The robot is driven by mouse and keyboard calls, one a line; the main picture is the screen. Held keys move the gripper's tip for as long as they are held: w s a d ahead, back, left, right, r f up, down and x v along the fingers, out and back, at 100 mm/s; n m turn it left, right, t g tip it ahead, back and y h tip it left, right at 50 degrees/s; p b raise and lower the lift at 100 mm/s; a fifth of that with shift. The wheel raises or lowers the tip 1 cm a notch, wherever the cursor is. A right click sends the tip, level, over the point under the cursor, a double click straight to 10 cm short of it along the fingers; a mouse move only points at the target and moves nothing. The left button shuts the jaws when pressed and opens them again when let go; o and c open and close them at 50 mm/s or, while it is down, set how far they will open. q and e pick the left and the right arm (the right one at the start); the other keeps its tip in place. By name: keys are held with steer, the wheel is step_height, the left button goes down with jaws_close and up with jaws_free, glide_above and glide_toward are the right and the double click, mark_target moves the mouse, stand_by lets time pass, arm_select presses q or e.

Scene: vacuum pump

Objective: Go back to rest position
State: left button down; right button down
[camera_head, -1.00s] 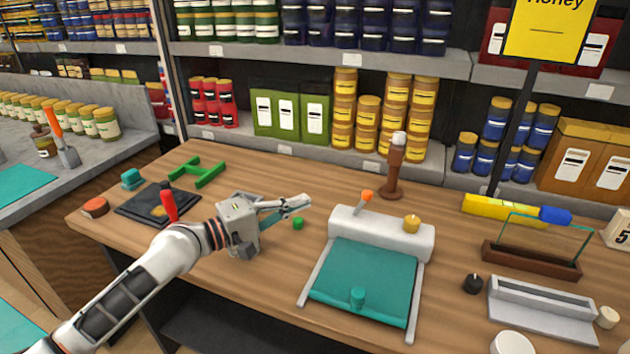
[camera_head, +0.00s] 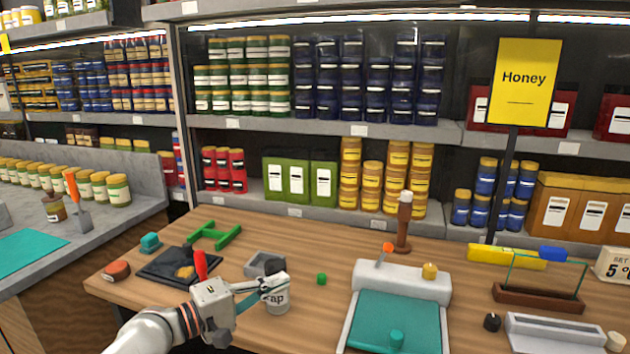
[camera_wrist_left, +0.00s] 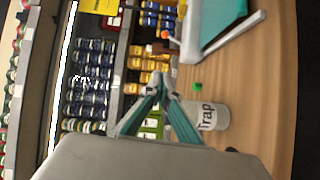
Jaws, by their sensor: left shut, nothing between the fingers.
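My left gripper (camera_head: 278,280) is shut and empty, at the front of the wooden bench. In the head view its fingertips overlap a white jar (camera_head: 277,301) labelled "Trap" and hide its upper part. The closed fingers (camera_wrist_left: 161,78) also show in the left wrist view, with the Trap jar (camera_wrist_left: 210,116) to their right. I cannot tell whether they touch the jar. My right gripper is not in view.
A grey open box (camera_head: 262,264) stands behind the jar, and a small green block (camera_head: 321,279) lies to the right. A white device with a teal plate (camera_head: 395,322) stands further right. A red-handled tool (camera_head: 200,263) and a black mat (camera_head: 165,267) are left. Stocked shelves line the back.

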arm_select(q)
steer(key=s+a+f+m+g+y, duration=0.1)
steer(key=s+a+f+m+y, duration=0.15)
steer(key=s+f+m, duration=0.45)
steer(key=s+a+f+m+y, duration=0.1)
steer(key=s+f+m+y, duration=0.3)
steer(key=f, duration=0.5)
steer(key=s+a+f+m+g+y, duration=0.1)
steer(key=s+a+f+m+y, duration=0.15)
steer(key=s+a+y, duration=0.6)
steer(key=s+a+f+m+g+y, duration=0.1)
steer(key=s+a+f+g+y, duration=0.2)
steer(key=s+a, duration=1.05)
steer(key=w+d+f+n+t+h, duration=0.1)
steer(key=w+d+f+t+h, duration=0.1)
steer(key=d+f, duration=0.4)
steer(key=w+d+f+n+t+h, duration=0.2)
steer(key=w+d+f+h, duration=0.1)
steer(key=d+f, duration=0.4)
steer(key=shift+w+f+t+h, duration=0.25)
steer(key=shift+f+t+h, duration=0.15)
steer(key=shift+f+h, duration=0.55)
